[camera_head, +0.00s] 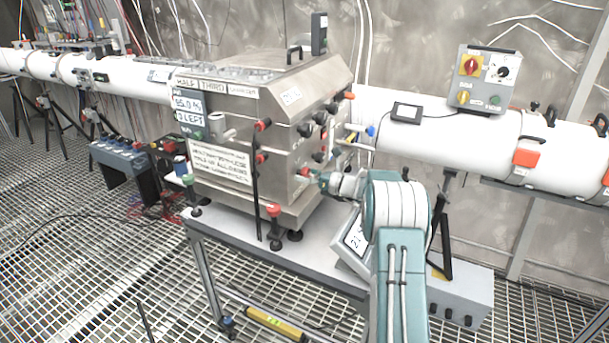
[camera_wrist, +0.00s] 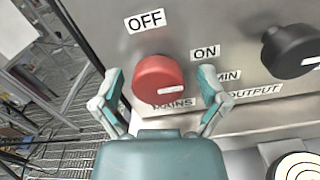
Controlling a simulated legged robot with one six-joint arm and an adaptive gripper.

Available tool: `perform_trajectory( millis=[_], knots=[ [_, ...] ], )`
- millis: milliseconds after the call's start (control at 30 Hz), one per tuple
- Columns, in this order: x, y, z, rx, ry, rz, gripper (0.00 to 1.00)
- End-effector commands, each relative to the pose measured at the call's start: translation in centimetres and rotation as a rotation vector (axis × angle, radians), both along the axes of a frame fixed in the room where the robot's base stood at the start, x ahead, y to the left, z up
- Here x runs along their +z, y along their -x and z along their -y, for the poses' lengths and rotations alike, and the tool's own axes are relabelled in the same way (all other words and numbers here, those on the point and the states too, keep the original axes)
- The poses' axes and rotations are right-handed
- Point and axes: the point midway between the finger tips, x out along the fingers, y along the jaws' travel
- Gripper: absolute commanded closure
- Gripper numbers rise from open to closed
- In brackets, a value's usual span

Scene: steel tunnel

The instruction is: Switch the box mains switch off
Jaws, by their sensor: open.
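The red mains knob (camera_wrist: 158,82) sits on the steel face of the box, with an OFF label (camera_wrist: 145,20) above left, an ON label (camera_wrist: 205,52) above right and a partly hidden MAINS label below. A white mark on the knob lies toward its right side, on the ON side rather than under OFF. My gripper (camera_wrist: 161,74) is open, one finger on each side of the knob, with visible gaps to it. In the head view the red knob (camera_head: 304,172) shows at the box's lower right face, with my gripper (camera_head: 318,178) close to it.
A black knob (camera_wrist: 292,50) stands to the right of the red one, by MIN and OUTPUT labels. The steel box (camera_head: 290,110) stands on a bench (camera_head: 250,240). A long white pipe (camera_head: 450,120) and a grey switch box (camera_head: 484,78) are behind my arm.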

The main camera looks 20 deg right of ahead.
Motion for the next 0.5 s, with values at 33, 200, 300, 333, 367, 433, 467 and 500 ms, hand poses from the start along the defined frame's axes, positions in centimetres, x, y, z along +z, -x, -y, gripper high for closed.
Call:
perform_trajectory(
  millis=[33,200,300,333,367,433,467,500],
  knots=[
    [-0.01,-0.05,-0.04,0.000,0.000,0.000,0.07],
    [-0.01,-0.05,-0.04,0.000,0.000,0.000,0.07],
    [-0.01,-0.05,-0.04,0.000,0.000,0.000,0.47],
    [-0.01,-0.04,-0.05,0.000,0.000,0.000,0.60],
    [-0.02,-0.04,-0.03,0.000,0.001,-0.001,0.74],
    [-0.02,-0.07,-0.04,-0.001,0.001,-0.001,0.90],
    [-0.03,-0.09,-0.03,-0.001,0.001,-0.001,0.90],
    [-0.05,-0.13,-0.03,-0.001,0.001,-0.001,0.90]
  ],
)
